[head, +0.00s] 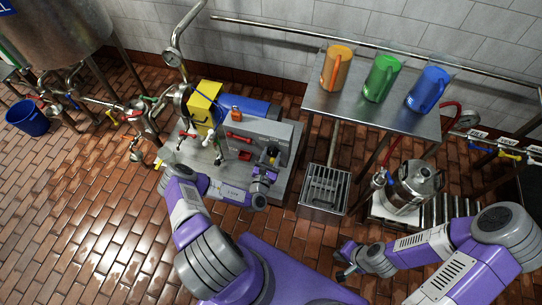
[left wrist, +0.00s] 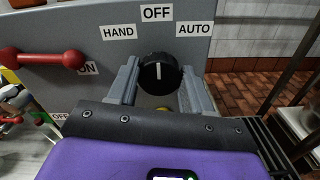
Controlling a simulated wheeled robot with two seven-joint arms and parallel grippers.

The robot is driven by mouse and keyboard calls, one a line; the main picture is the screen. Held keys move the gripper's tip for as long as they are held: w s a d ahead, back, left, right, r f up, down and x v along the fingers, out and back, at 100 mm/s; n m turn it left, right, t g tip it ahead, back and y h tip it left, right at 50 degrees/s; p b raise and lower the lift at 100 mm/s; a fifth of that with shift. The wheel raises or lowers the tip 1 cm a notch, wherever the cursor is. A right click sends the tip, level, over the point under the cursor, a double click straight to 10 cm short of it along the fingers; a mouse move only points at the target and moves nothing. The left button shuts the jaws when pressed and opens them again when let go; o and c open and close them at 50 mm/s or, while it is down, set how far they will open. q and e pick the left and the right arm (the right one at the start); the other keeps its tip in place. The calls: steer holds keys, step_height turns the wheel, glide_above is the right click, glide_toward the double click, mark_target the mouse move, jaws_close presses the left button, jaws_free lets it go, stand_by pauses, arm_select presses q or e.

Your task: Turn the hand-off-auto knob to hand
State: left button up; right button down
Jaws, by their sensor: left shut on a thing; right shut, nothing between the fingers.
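The black hand-off-auto knob (left wrist: 156,66) is on the grey panel (left wrist: 232,18) in the left wrist view. Labels HAND, OFF and AUTO stand left of, above and right of it. The knob's white mark points up, towards OFF. My left gripper (left wrist: 159,84) is shut on the knob, one finger at each side. In the head view my left gripper (head: 267,168) is at the right part of the grey skid (head: 281,138). My right gripper (head: 345,264) is shut and empty, low over the floor, away from the panel.
A red lever (left wrist: 45,57) is left of the knob, with ON and OFF labels near it. Part of something yellow shows below the knob. A steel table (head: 320,103) with orange, green and blue jugs stands to the right. A floor grate box (head: 325,190) is below it.

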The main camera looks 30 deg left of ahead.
arm_select(q)
steer(key=shift+c, duration=0.4)
steer(key=shift+n+p, duration=0.7)
steer(key=shift+n, duration=0.1)
steer(key=shift+n+p, duration=0.75)
steer(key=shift+n, duration=0.45)
steer(key=n+p, duration=0.1)
steer(key=n, duration=0.2)
steer(key=shift+a, duration=0.1)
steer(key=shift+s+f+n, duration=0.1)
steer(key=shift+n, duration=1.3)
steer(key=o, duration=1)
steer(key=shift+o, duration=0.2)
